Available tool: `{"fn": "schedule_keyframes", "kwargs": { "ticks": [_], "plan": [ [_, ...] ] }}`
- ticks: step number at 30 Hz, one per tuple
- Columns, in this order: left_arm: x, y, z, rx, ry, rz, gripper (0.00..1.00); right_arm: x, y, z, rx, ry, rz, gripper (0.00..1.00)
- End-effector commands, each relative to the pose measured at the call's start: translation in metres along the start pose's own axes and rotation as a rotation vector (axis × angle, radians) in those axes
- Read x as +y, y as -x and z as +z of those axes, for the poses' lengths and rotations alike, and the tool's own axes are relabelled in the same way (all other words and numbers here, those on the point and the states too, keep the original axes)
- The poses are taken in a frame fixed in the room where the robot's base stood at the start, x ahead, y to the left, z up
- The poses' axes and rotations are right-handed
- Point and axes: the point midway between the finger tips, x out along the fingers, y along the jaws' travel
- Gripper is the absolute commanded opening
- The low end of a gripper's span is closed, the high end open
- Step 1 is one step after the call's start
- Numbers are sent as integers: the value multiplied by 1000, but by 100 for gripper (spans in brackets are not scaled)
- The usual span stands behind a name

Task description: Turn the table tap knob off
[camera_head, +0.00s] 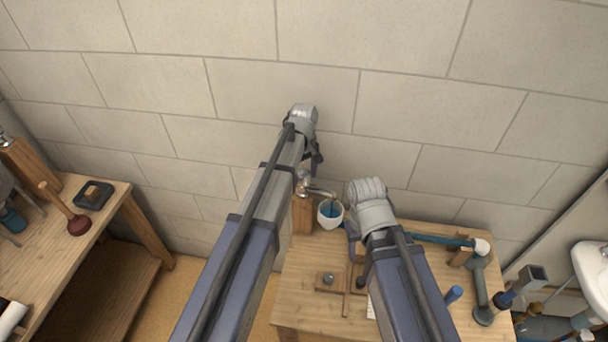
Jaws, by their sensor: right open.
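The table tap (320,192) is a metal spout on a wooden post (302,216) at the table's back left corner. Its knob is hard to make out beside my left forearm, which partly covers that spot. A white cup (330,222) with blue inside sits under the spout. My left gripper (316,158) is in front of the wall, above the tap in the picture and apart from the spout; its jaws are too small to read. My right gripper (356,258) is open, pointing down over the table to the right of the cup, mostly hidden by its own wrist.
The wooden table (300,270) carries a small wooden block (328,281), a blue pipe (438,240) and grey pipe fittings (482,290) at right. A side bench (40,262) with a plunger (76,222) stands left. A white sink (592,265) is at far right. A block wall closes the back.

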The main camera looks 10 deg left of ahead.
Motion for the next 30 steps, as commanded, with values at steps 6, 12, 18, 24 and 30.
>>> {"fn": "schedule_keyframes", "kwargs": {
  "ticks": [6, 12, 18, 24, 30],
  "plan": [
    [0, 0, 0, 0, 0, 0, 46, 0, 0, 0, 0, 0, 0, 50],
    [0, 0, 0, 0, 0, 0, 23, 0, 0, 0, 0, 0, 0, 50],
    [0, 0, 0, 0, 0, 0, 4, 0, 0, 0, 0, 0, 0, 50],
    [0, 0, 0, 0, -22, 0, 4, 0, 0, 0, 0, 0, 0, 50],
    [0, 0, 0, 0, -116, 0, 4, 0, 0, 0, 0, 0, 0, 50]
  ]
}}
